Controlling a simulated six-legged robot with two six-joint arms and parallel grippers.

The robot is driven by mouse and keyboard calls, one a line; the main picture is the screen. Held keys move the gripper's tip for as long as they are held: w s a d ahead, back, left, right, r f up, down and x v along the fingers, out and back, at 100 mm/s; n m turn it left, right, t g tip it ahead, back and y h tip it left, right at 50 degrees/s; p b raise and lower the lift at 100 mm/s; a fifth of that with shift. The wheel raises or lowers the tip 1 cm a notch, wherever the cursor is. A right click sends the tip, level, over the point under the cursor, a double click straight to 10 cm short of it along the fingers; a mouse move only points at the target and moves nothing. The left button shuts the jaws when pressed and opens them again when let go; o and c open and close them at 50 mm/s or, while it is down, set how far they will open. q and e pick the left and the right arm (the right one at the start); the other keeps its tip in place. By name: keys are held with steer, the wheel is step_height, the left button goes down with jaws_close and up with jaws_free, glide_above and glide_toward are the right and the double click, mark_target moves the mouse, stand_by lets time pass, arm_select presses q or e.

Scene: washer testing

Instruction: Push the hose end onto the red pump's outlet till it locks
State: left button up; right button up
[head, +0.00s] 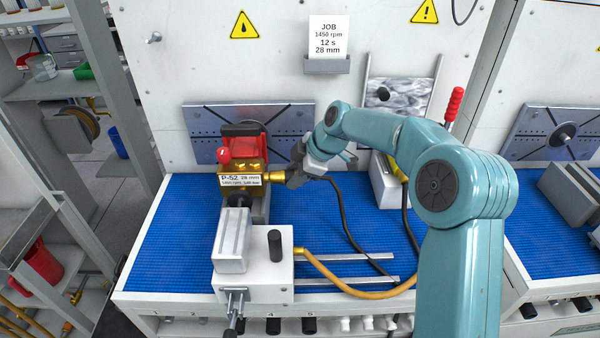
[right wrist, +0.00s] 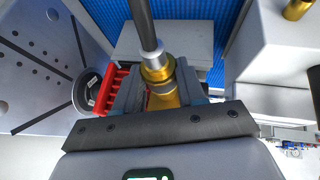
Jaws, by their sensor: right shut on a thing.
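The red pump (head: 240,151) with its brass body stands clamped on the bench at left, labelled P-52 28 mm. Its brass outlet (head: 274,176) points right, toward my right gripper (head: 295,172). My right gripper is shut on the hose end (right wrist: 158,70), a brass collar with a metal sleeve on a dark hose (right wrist: 143,22). In the head view the dark hose (head: 347,228) hangs down to the blue mat. The hose end is at the outlet, but the fingers hide the joint; I cannot tell whether it is locked. My left gripper is out of view.
A grey clamp block (head: 265,275) with a black knob stands below the pump. A tan hose (head: 350,290) runs right from its brass fitting. A slotted plate (head: 205,118) is behind the pump. The blue mat (head: 170,250) is clear at left.

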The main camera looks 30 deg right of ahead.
steer(key=shift+w+a, duration=0.1)
steer(key=shift+a, duration=0.05)
steer(key=o, duration=1.2)
steer(key=shift+o, duration=0.2)
steer(key=b+v, duration=0.1)
steer(key=v, duration=1.5)
steer(key=shift+s+r, duration=0.2)
